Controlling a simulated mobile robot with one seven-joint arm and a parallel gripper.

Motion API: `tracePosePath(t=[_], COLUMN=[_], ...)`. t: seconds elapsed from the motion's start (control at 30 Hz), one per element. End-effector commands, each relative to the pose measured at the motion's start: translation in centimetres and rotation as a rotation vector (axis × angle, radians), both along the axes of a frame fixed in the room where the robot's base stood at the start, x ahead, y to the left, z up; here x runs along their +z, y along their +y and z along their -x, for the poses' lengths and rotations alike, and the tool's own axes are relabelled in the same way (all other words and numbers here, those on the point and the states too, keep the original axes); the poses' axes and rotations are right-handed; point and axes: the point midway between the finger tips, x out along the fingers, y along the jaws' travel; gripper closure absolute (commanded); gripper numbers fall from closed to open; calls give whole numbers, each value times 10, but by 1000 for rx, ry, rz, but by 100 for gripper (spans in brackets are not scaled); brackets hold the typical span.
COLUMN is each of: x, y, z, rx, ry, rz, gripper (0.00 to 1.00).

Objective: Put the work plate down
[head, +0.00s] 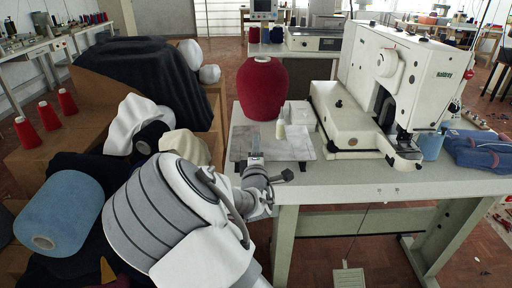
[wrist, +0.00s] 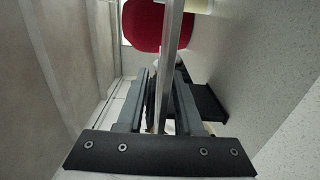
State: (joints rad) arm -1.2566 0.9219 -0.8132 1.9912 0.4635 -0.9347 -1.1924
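The work plate (head: 297,148) is a flat, grey, streaked metal sheet over the left part of the white table, in front of the red yarn cone. My gripper (head: 256,160) is at its near edge in the head view. In the wrist view the plate's bright edge (wrist: 169,50) runs between the two dark fingers of my gripper (wrist: 158,95), which look closed on it. The plate looks about level and close to the tabletop; I cannot tell whether it touches it. My gripper hides part of the near edge.
The red yarn cone (head: 262,90) and a small cream spool (head: 280,129) stand just behind the plate. The white buttonhole machine (head: 372,88) stands to the right. Bare tabletop (head: 330,183) shows in front. Boxes and a blue yarn roll (head: 62,208) lie left.

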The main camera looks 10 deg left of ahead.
Motion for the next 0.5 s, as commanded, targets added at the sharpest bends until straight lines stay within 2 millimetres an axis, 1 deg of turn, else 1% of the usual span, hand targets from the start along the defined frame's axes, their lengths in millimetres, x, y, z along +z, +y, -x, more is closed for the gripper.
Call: tracePosePath(t=[0.17,0.27,0.37,0.5], x=[1,6,4,5], y=[0,0,-2,-9], z=[0,1,14,40], rx=[0,0,2,1], ry=[0,0,2,3], rz=[0,0,0,0], gripper=[65,65,65,65])
